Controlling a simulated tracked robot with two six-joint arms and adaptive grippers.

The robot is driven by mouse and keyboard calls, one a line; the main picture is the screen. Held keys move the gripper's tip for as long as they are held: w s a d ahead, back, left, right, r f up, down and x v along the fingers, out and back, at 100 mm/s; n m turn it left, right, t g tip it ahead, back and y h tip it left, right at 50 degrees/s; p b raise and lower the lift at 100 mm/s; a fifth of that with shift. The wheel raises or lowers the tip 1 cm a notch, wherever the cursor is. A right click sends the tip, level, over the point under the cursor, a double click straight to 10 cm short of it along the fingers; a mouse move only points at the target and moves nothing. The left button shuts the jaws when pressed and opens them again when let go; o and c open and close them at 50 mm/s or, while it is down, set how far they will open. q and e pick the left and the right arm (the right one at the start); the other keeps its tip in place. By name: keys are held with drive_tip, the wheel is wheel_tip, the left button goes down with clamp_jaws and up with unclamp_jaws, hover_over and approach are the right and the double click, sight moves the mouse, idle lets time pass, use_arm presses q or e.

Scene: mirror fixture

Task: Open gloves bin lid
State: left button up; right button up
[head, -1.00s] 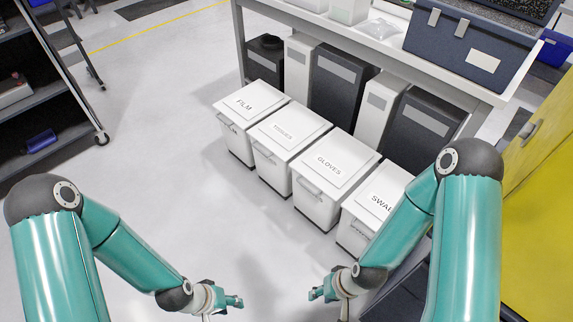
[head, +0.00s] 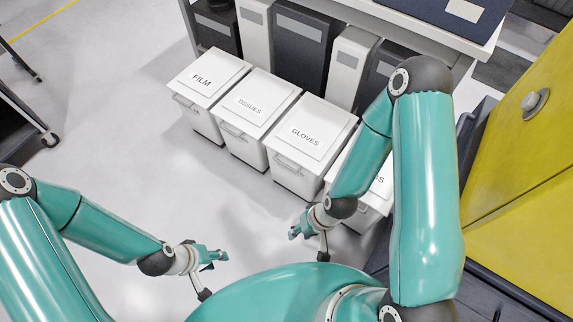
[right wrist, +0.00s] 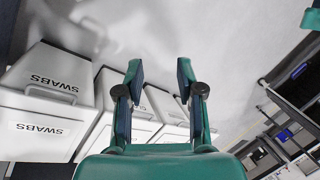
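The white gloves bin (head: 296,174) stands on the floor in a row, with its flat lid (head: 312,124) shut and a handle on its front. The swabs bin (head: 376,193) to its right is partly hidden by my right arm. My right gripper (head: 294,233) is in front of and below the gloves bin in the head view, apart from it. In the right wrist view my right gripper (right wrist: 160,75) is open and empty, with white bins behind its fingers and the swabs bin (right wrist: 45,95) at left. My left gripper (head: 224,257) is over the floor at lower left; its finger opening is unclear.
The tissues bin (head: 240,146) and film bin (head: 200,120) stand left of the gloves bin, lids shut. A table edge (head: 400,30) with dark and white boxes under it is behind. A yellow cabinet (head: 520,150) is at right.

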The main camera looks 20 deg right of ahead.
drive_tip(key=w+d+f+t+b, duration=0.1)
drive_tip(key=w+f+t+b, duration=0.3)
drive_tip(key=w+f+b, duration=0.6)
drive_tip(key=m+t+y+b, duration=0.3)
drive_tip(key=m+t+b, duration=0.3)
drive_tip(key=t+b, duration=1.45)
approach(285, 165)
drive_tip(key=w+r+g+b, duration=0.2)
drive_tip(key=b, duration=0.1)
drive_tip(key=w+a+r+g+b, duration=0.1)
drive_tip(key=w+r+g+b, duration=0.1)
drive_tip(key=w+b, duration=0.1)
drive_tip(key=w+r+g+b, duration=0.1)
drive_tip(key=w+g+b, duration=0.1)
drive_tip(key=b, duration=0.1)
drive_tip(key=shift+w+a+r+b, duration=0.15)
drive_tip(key=shift+a+r+b, duration=0.2)
drive_tip(key=shift+a+r, duration=0.05)
clamp_jaws()
